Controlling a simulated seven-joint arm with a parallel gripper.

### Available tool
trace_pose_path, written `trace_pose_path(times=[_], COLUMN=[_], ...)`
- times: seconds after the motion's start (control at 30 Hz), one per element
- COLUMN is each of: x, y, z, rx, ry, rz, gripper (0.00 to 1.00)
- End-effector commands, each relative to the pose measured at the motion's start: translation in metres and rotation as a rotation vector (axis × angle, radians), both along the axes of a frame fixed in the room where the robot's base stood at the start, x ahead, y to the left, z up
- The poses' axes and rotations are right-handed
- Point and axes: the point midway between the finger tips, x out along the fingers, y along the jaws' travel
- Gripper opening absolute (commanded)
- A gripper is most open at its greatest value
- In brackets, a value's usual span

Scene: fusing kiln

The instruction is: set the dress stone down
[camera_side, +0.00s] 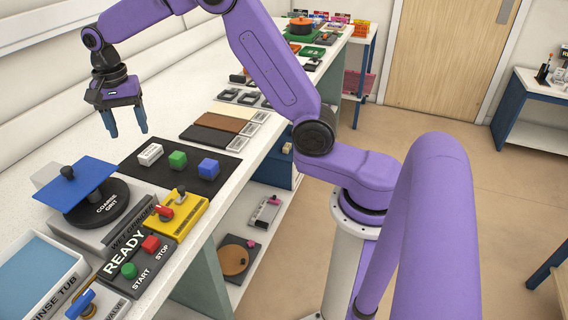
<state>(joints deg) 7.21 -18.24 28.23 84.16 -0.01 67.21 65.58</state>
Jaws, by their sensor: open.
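A small white block (150,154) with dark marks on its side lies on the black mat (205,188); it looks like the dress stone, but its lettering is too small to read. My gripper (128,133) hangs above and a little left of the block, fingers pointing down. Its two blue fingers are apart with nothing between them. The fingertips look clear of the block, though the height is hard to judge from this view.
A yellow lever box (184,214), a READY panel (127,262) and a rinse tub (77,262) stand nearer.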

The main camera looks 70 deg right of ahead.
Motion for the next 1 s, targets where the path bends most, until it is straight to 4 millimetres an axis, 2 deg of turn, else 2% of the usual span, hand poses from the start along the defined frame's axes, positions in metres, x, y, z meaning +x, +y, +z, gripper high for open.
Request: trace_pose_path(times=[0.1,0.23,0.47,0.77,1.0], x=[-0.033,-0.071,-0.147,-0.251,-0.33], y=[0.021,0.038,0.053,0.044,0.018], z=[0.007,0.012,0.015,0.009,-0.003], rx=[0.0,0.0,-0.001,-0.002,-0.002], ry=[-0.004,-0.007,-0.011,-0.02,-0.028], rz=[0.204,0.427,0.821,1.335,1.738], gripper=[0.62,0.62,0.62,0.62,0.62])
